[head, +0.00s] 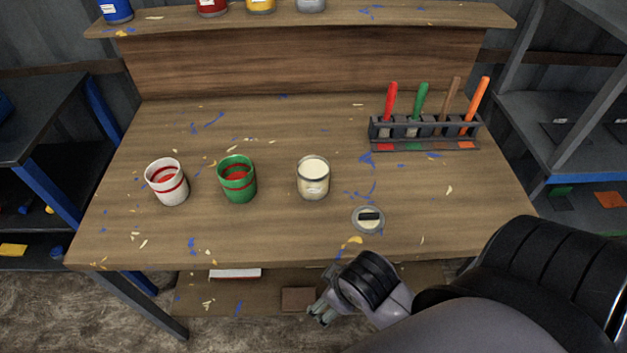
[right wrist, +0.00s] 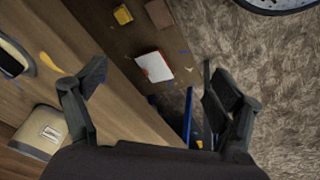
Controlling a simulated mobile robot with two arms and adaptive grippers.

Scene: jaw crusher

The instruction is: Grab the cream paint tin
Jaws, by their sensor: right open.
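The cream paint tin (head: 313,181) stands upright on the wooden workbench, right of the green tin, with cream paint at its top. In the right wrist view a cream tin with a label (right wrist: 40,133) shows at the lower left, outside the fingers. My right gripper (head: 318,314) is in front of the bench's front edge, to the near side of the tin and apart from it. Its two fingers are spread with nothing between them in the right wrist view (right wrist: 150,85). My left gripper is not in view.
A white tin with red bands (head: 167,183) and a green tin (head: 237,179) stand left of the cream tin. A round lid (head: 368,219) lies at its front right. A rack (head: 425,132) of coloured-handled tools stands at the back right. A lower shelf (head: 255,300) is under the bench.

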